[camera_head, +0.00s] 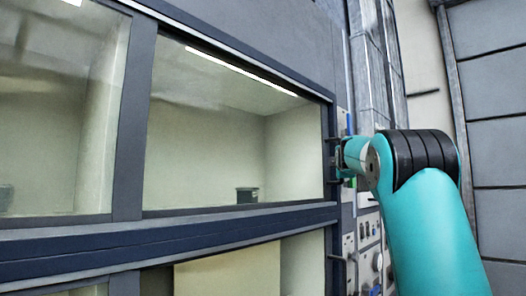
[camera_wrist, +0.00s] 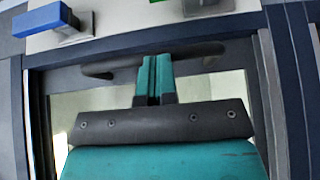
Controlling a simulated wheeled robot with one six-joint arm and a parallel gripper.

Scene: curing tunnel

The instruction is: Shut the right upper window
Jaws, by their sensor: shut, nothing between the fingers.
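The right upper window (camera_head: 205,140) is a large pane in a dark frame in the head view, with a pale, lit chamber behind it. I cannot tell how far it stands open. My teal gripper is at the right edge of its frame, and its fingertips are hard to make out there. In the wrist view my gripper (camera_wrist: 153,66) is shut with its two teal fingers together and nothing between them. A dark bar-like handle (camera_wrist: 205,52) runs across behind the fingertips. The fingers overlap its middle in the picture; I cannot tell whether they touch it.
The left upper window (camera_head: 55,120) is beside it, past a dark post. A dark rail (camera_head: 170,236) runs below both, above lower panes. A small dark container (camera_head: 247,195) sits inside the chamber. A blue block-like part (camera_wrist: 45,18) shows at upper left in the wrist view.

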